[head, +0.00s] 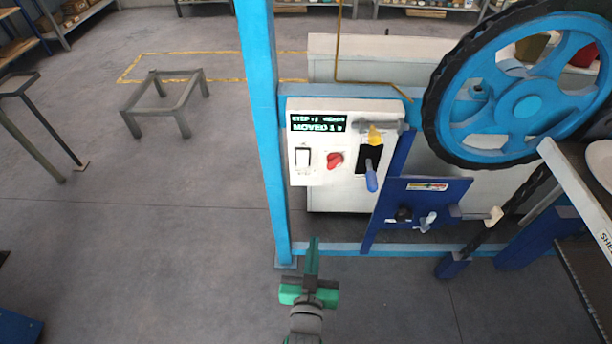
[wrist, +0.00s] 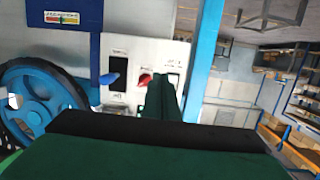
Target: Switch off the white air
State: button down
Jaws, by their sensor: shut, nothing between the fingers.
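The white control panel (head: 345,185) hangs on the blue frame. On its left is a white rocker switch (head: 303,158) in a dark surround; I cannot read an "air" label on it. A red knob (head: 334,160) is beside it, and a blue-handled lever (head: 371,176) in a black slot is further right. My gripper (head: 313,242) is shut and empty, below and in front of the panel, apart from it. In the wrist view the fingers (wrist: 162,95) cover part of the panel; the red knob (wrist: 145,79) and the rocker switch (wrist: 174,80) show just beyond them.
A lit display (head: 332,123) tops the panel, and a yellow-handled part (head: 375,135) is near its right edge. A blue post (head: 265,130) stands left of it. A large blue wheel (head: 520,105) and a dark blue plate (head: 430,205) are to the right. The floor at left is mostly clear.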

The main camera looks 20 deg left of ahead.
jog(key=w+a+r+n+y, duration=0.1)
jog(key=w+a+r, duration=0.3)
jog(key=w+r, duration=0.1)
jog(key=shift+w+a, duration=0.4)
jog(key=shift+w, duration=0.4)
jog(key=shift+r, duration=0.1)
send_near(303, 159)
jog(key=w+f, duration=0.5)
jog(key=shift+w+a+r, duration=0.15)
jog(key=shift+w+a, duration=0.2)
